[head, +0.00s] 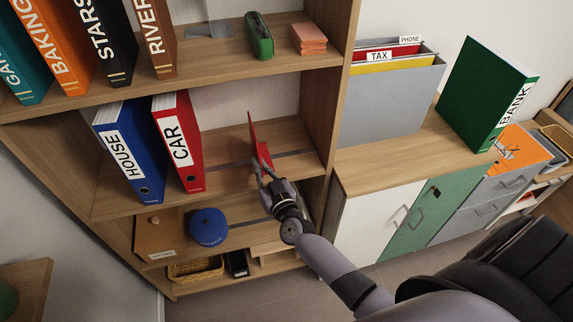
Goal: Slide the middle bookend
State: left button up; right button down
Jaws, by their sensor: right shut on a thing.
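A red bookend (260,143) stands upright on the middle shelf (228,190), to the right of the binders. A thin dark strip runs along the shelf on both sides of it. My right gripper (264,174) is shut on the front lower part of the red bookend, and its fingers hide part of it. The red CAR binder (179,140) and the blue HOUSE binder (130,150) stand left of the bookend, with a gap between CAR and the bookend. My left gripper is not in view.
The upper shelf holds several books, a green case (259,36) and a pink stack (308,39). The lower shelf holds a blue round object (208,227). Right of the bookcase stand a cabinet (367,215), a grey file box (388,108) and a green BANK binder (484,95).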

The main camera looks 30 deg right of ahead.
jog(key=w+a, duration=0.2)
jog(key=a, duration=0.9)
jog(key=shift+w+a+p, duration=0.15)
jog(key=shift+w+p, duration=0.2)
jog(key=shift+p, duration=0.05)
jog(key=c, duration=1.7)
grip_release()
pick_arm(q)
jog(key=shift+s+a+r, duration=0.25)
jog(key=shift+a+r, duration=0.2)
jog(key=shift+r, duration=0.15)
pick_arm(e)
jog(key=s, duration=1.2)
jog(key=shift+a, duration=0.15)
jog(key=shift+c, duration=0.5)
